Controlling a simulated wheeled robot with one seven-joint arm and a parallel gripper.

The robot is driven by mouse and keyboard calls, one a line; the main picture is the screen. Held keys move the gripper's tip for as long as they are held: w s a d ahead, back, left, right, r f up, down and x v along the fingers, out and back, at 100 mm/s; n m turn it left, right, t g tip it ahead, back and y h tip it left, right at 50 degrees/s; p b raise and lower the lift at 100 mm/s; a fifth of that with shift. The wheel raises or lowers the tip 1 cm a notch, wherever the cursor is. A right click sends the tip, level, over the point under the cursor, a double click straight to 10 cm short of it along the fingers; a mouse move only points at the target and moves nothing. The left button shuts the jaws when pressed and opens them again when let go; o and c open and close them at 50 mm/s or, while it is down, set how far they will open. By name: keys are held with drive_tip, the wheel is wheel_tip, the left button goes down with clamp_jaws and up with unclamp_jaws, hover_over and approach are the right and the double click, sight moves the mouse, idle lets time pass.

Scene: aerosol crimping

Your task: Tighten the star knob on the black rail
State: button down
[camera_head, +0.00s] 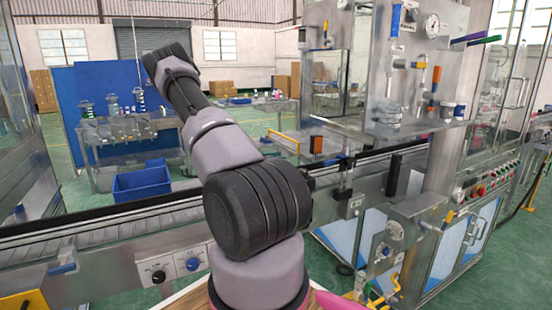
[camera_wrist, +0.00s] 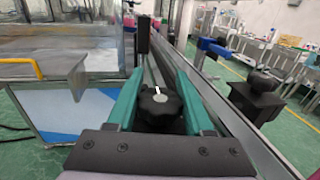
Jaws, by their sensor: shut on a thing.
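In the wrist view, my gripper (camera_wrist: 158,84) has two teal fingers, one on each side of a black star knob (camera_wrist: 159,104). The fingers are shut on the knob, which has rounded lobes and a pale mark at its centre. Its lower part is hidden by the gripper body. In the head view, a long black rail (camera_head: 95,214) runs along the conveyor; my arm crosses in front of it. My gripper and the star knob do not show there. How tight the knob is cannot be seen.
A black block with a round knob (camera_wrist: 264,84) stands right of my gripper. A metal plate (camera_wrist: 76,76) stands to its left. The steel machine (camera_head: 415,90) rises at the right, and a blue bin (camera_head: 142,183) is beyond the conveyor.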

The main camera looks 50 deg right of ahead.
drive_tip(key=shift+m+g+y, duration=0.3)
drive_tip(key=shift+g, duration=0.1)
drive_tip(key=m+g+y, duration=0.2)
drive_tip(key=g, duration=0.1)
drive_tip(key=shift+s+a+m, duration=0.2)
drive_tip(key=shift+s+m, duration=0.1)
drive_tip(key=shift+m, duration=0.1)
drive_tip(key=m+g+y, duration=0.2)
drive_tip(key=y, duration=0.1)
drive_tip(key=m+g+y, duration=0.1)
drive_tip(key=y, duration=0.1)
drive_tip(key=shift+s+a+m, duration=0.3)
drive_tip(key=shift+a, duration=0.05)
drive_tip(key=m+g+y, duration=0.1)
drive_tip(key=y, duration=0.1)
drive_tip(key=a+m+g+y, duration=0.1)
drive_tip(key=m+y, duration=0.1)
drive_tip(key=y, duration=0.1)
drive_tip(key=shift+s+m, duration=0.15)
drive_tip(key=shift+m, duration=0.15)
drive_tip(key=shift+a+m+y, duration=0.2)
drive_tip(key=shift+m+y, duration=0.45)
drive_tip(key=shift+y, duration=0.55)
drive_tip(key=shift+a+m+y, duration=0.15)
drive_tip(key=shift+m+y, duration=0.5)
drive_tip(key=shift+y, duration=0.85)
drive_tip(key=shift+c, duration=1.4)
unclamp_jaws()
